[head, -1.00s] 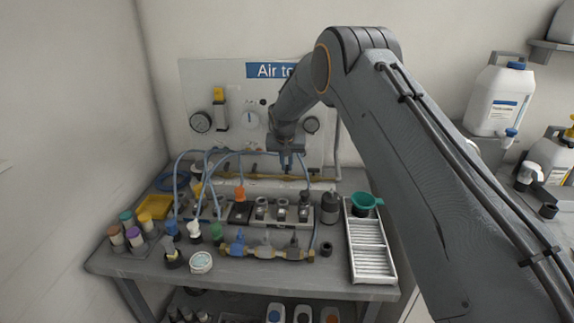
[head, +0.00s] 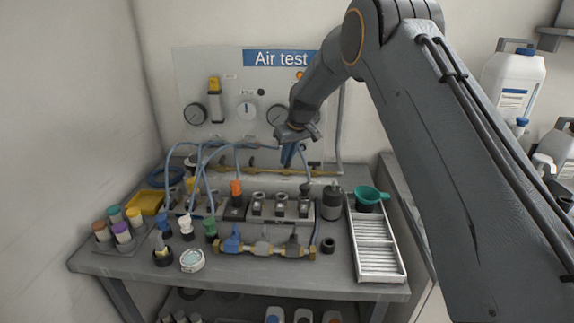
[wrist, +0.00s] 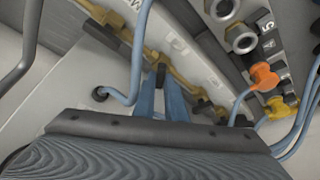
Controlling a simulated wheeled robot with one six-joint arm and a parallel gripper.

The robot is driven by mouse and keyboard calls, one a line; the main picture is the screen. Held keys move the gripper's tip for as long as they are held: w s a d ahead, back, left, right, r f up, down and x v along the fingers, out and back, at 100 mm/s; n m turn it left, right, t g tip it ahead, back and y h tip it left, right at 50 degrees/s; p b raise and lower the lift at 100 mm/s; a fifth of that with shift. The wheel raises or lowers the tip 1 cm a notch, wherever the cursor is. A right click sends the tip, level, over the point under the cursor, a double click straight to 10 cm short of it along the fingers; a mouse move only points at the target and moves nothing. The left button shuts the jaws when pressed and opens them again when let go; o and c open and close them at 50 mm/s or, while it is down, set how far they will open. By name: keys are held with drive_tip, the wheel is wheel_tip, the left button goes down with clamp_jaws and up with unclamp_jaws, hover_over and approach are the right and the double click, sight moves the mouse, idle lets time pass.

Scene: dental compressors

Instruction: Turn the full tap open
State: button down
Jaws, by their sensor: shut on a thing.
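A brass pipe (head: 262,171) with dark-handled taps runs along the back of the bench, below the Air test panel. It also crosses the wrist view (wrist: 181,75). My gripper (head: 288,158) is at this pipe, right of its middle. In the wrist view, the blue fingers of my gripper (wrist: 161,88) are shut on a small dark tap handle (wrist: 160,72) beside the pipe. The fingers hide part of the handle. No readable label shows that this is the full tap.
Blue hoses (head: 203,165) arch left of my gripper. A block with sockets (head: 281,207) stands in front of it. A white slotted tray (head: 374,243) and green funnel (head: 369,195) are at the right.

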drive_tip(key=n+b, duration=0.2)
drive_tip(key=n+g+y+b, duration=0.1)
drive_tip(key=b, duration=0.1)
drive_tip(key=n+b, duration=0.2)
drive_tip(key=shift+w+d+f+n+g+b, duration=0.2)
drive_tip(key=shift+w+n+g+b, duration=0.1)
drive_tip(key=shift+b, duration=0.1)
drive_tip(key=n+g+b, duration=0.1)
drive_tip(key=n+b, duration=0.1)
drive_tip(key=n+g+b, duration=0.1)
drive_tip(key=n+b, duration=0.1)
drive_tip(key=n, duration=0.1)
drive_tip(key=shift+w+r+y, duration=0.1)
drive_tip(key=shift+y, duration=0.3)
drive_tip(key=shift+r, duration=0.1)
drive_tip(key=c, duration=1.8)
unclamp_jaws()
drive_tip(key=b+v, duration=0.1)
drive_tip(key=v, duration=0.6)
drive_tip(key=shift+d+r, duration=0.2)
drive_tip(key=shift+r, duration=0.15)
drive_tip(key=shift+d, duration=0.1)
